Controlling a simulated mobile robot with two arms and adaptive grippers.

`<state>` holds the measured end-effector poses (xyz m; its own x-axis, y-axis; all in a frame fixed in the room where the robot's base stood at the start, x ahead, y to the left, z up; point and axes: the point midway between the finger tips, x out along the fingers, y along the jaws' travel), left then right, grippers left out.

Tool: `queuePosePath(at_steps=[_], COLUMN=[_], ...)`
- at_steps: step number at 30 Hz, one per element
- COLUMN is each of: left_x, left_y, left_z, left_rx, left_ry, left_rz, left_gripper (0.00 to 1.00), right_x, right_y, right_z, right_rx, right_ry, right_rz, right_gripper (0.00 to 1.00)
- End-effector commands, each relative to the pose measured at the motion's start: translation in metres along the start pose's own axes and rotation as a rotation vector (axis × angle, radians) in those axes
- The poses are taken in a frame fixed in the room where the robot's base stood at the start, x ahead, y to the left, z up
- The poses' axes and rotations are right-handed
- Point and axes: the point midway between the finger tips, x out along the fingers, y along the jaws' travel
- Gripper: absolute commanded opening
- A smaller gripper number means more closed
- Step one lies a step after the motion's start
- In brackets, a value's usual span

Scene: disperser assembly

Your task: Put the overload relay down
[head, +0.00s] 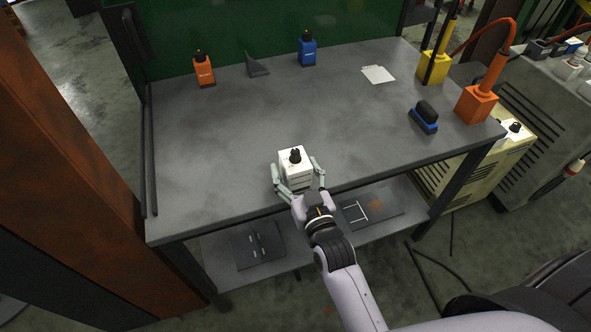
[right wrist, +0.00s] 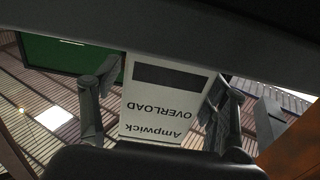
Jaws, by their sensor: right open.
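The overload relay (head: 294,176) is a white box with a black knob on top. It stands upright on the grey workbench (head: 215,150), near the front edge. In the right wrist view its label (right wrist: 160,110) reads "Ampwick OVERLOAD" upside down. My right gripper (head: 297,166) is open, with one finger on each side of the relay. In the right wrist view, the fingers stand left and right of the relay, and I cannot tell whether either touches it. My left gripper is not in view.
An orange device (head: 204,73), a grey wedge (head: 257,67) and a blue device (head: 307,52) stand along the back. White cards (head: 378,75), a blue-black block (head: 424,118) and yellow (head: 434,66) and orange (head: 476,104) corner pieces are at right. The bench's middle is clear.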

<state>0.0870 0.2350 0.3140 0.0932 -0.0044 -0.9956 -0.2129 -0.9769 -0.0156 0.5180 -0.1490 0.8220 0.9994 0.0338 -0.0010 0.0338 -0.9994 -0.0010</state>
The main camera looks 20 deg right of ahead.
Motion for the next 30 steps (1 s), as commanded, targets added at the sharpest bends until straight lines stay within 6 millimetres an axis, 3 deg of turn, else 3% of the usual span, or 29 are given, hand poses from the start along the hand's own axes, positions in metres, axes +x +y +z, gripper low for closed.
queuePosePath(at_steps=[8,21,30], left_x=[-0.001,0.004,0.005], left_y=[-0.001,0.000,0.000], left_z=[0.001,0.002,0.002], left_rx=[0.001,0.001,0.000], left_ry=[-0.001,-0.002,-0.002], left_rz=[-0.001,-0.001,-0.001], left_gripper=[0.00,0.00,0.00], right_x=[-0.003,-0.089,-0.119], right_y=[0.000,0.000,0.000], right_z=[-0.002,-0.001,-0.003], right_rx=[0.000,0.000,0.000], right_ry=[-0.001,-0.004,0.000], right_rz=[0.000,0.000,-0.001], right_gripper=[0.68,0.68,0.68])
